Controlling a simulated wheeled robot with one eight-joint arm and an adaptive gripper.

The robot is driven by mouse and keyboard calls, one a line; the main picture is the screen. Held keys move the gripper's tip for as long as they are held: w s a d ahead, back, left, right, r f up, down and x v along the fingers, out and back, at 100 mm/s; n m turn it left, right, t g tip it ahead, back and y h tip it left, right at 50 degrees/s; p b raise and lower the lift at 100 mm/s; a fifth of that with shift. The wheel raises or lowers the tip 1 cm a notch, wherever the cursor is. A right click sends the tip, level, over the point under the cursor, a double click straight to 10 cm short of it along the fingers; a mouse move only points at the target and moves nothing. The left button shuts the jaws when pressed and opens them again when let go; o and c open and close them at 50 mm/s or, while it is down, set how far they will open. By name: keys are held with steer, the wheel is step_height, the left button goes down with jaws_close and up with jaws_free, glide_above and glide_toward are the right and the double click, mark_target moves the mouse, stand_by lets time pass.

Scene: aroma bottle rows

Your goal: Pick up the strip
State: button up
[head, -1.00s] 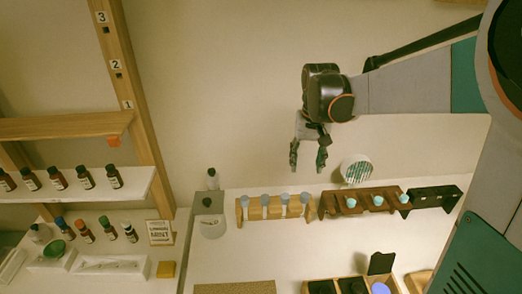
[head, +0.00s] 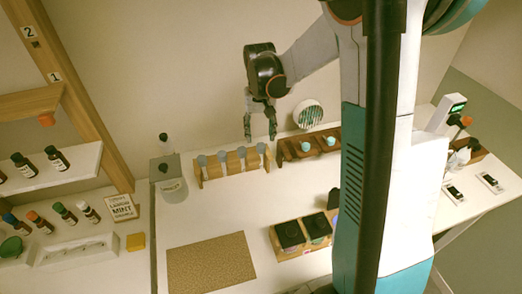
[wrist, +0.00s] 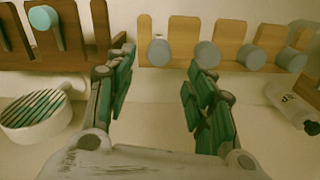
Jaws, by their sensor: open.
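My gripper (head: 260,128) is open and empty, pointing down behind the pale wooden rack. In the wrist view its two green-padded fingers (wrist: 160,75) stand apart with nothing between them. I cannot make out a separate loose strip. A round white holder (head: 308,114) with dark green slat-like stripes stands to the right of my gripper in the head view; it also shows at the left of the wrist view (wrist: 27,126). I cannot tell whether its stripes are loose strips. The pale wooden rack (wrist: 224,30) with several grey-capped pieces is beyond my fingers in the wrist view.
A dark wooden rack (head: 290,148) with teal-capped pieces adjoins the pale rack. A dark-capped bottle (head: 164,143) stands behind a grey unit (head: 172,189) at left. A brown mat (head: 210,262) and a box of dark jars (head: 272,240) are nearer. My arm hides the right-middle bench.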

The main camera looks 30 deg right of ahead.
mark_target(261, 145)
steer(key=f, duration=0.3)
steer(key=f+b, duration=0.1)
steer(key=f, duration=0.1)
steer(key=shift+s, duration=0.3)
steer(key=shift+c, duration=0.6)
steer(key=c, duration=0.9)
